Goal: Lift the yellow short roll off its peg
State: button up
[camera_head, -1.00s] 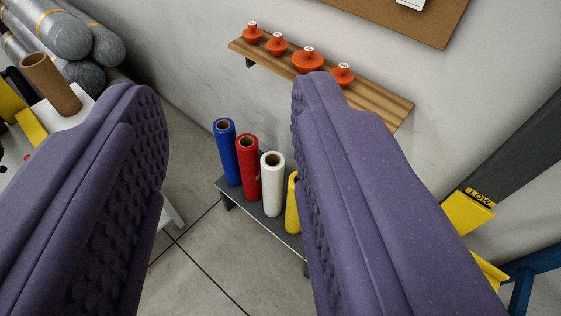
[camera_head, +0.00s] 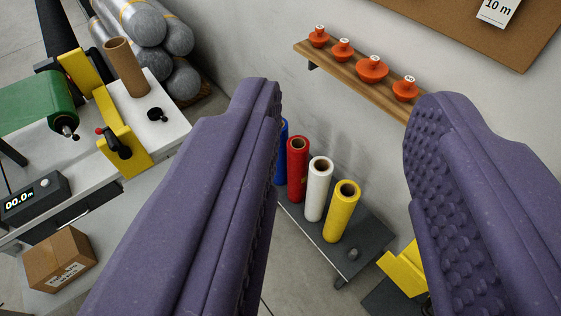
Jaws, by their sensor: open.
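The yellow short roll (camera_head: 342,212) stands upright on a low dark grey stand (camera_head: 345,262), at the right end of a row of rolls. Its open cardboard core shows at the top; any peg inside it is hidden. A small grey knob (camera_head: 352,253) sits on the stand beside it. My gripper (camera_head: 340,105) is open and empty, its two purple padded fingers spread wide. In the picture the yellow roll lies between the fingers, but lower and farther away, apart from both.
White (camera_head: 318,190), red (camera_head: 297,170) and blue (camera_head: 281,155) rolls stand left of the yellow one; the left finger partly covers the blue. A wooden shelf (camera_head: 350,80) with orange weights is on the wall above. A machine table with a green roll (camera_head: 35,100) and a carton (camera_head: 60,258) are left.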

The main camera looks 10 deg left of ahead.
aim_at(346, 194)
jog(key=z, duration=0.95)
jog(key=i+j+z, duration=0.15)
jog(key=j+z, duration=0.15)
jog(key=i+j+z, duration=0.15)
jog(key=j+z, duration=0.15)
jog(key=j, duration=0.15)
jog(key=j+z, duration=0.3)
jog(key=i+j, duration=0.45)
jog(key=j, duration=0.25)
jog(key=i+j+z, duration=0.1)
jog(key=i+j, duration=0.15)
jog(key=j, duration=0.1)
